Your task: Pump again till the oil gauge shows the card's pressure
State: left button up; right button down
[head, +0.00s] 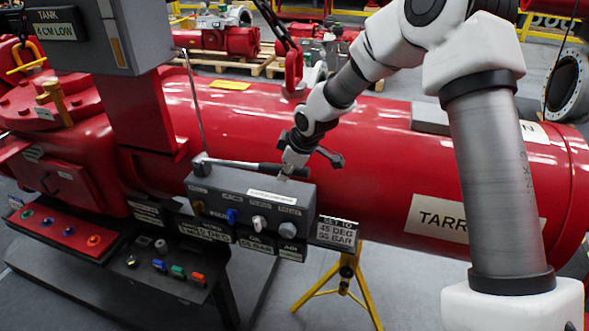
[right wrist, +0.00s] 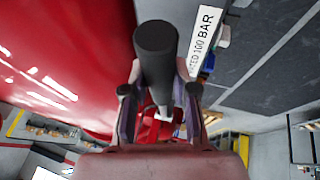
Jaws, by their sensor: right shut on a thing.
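My right gripper (head: 292,160) is shut on the black grip of the pump lever (head: 240,165), above the grey control box (head: 240,205). The lever lies nearly level. In the right wrist view the dark round lever end (right wrist: 155,50) stands between the fingers of my right gripper (right wrist: 158,100). The card (head: 337,233) at the box's right end reads "SET TO 45 DEG 55 BAR". A small plate with a BAR reading (head: 258,246) sits under the box; its digits are too small to be sure of. My left gripper is not in view.
A large red cylinder (head: 380,150) lies behind the box. A red hook (head: 293,70) hangs near my right arm. Coloured buttons (head: 177,271) sit on a lower panel at left. A yellow stand (head: 345,275) is below the card.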

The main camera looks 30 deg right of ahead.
aim_at(287, 191)
jog(key=shift+y, duration=0.3)
notch_tip(287, 191, down, 4)
jog(key=shift+w+d+f+b, duration=0.1)
jog(key=shift+b, duration=0.5)
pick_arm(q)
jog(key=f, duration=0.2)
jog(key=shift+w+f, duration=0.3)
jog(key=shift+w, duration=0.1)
pick_arm(e)
jog(key=shift+r+t, duration=0.25)
jog(key=shift+t, duration=0.15)
jog(key=c, duration=0.9)
grip_release()
jog(key=shift+r, duration=0.1)
jog(key=v, duration=1.2)
